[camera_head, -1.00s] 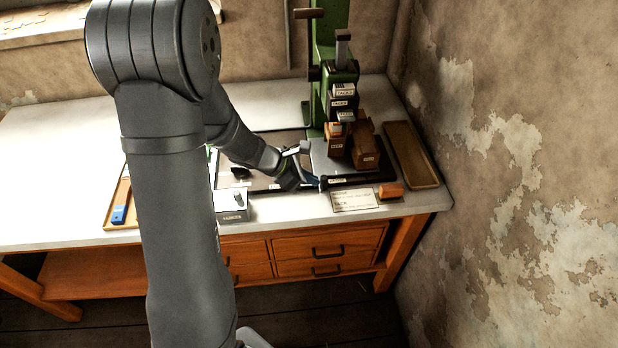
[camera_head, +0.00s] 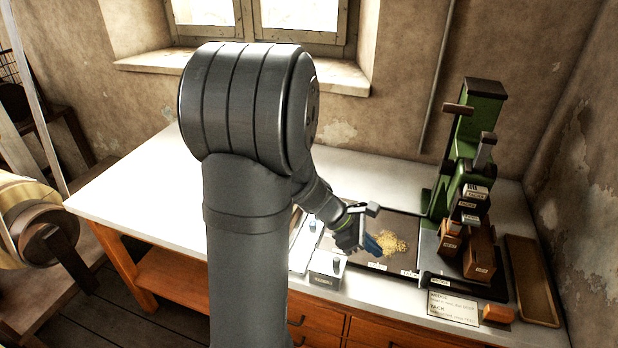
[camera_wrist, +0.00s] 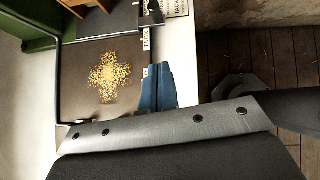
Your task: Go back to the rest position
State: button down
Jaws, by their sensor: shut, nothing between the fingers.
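In the head view the grains (camera_head: 398,241) lie on the mat just right of the fingers. My arm hides part of the bench's front.
Brown blocks (camera_head: 480,255) stand at the press. A wooden tray (camera_head: 530,278), a label card (camera_head: 453,307) and an orange block (camera_head: 497,313) are at the right. A small grey box (camera_head: 326,268) sits near my gripper. The bench's left top (camera_head: 140,195) is clear.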

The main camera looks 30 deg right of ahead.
send_near(421, 281)
notch_tip(421, 281, down, 3)
jog(key=shift+w, duration=0.1)
jog(key=s+d, duration=0.2)
jog(key=shift+d+f, duration=0.2)
jog(key=shift+d, duration=0.1)
jog(key=shift+s+d, duration=0.35)
jog(key=shift+d, duration=0.15)
jog(key=shift+r, duration=0.1)
jog(key=c, duration=2.2)
grip_release()
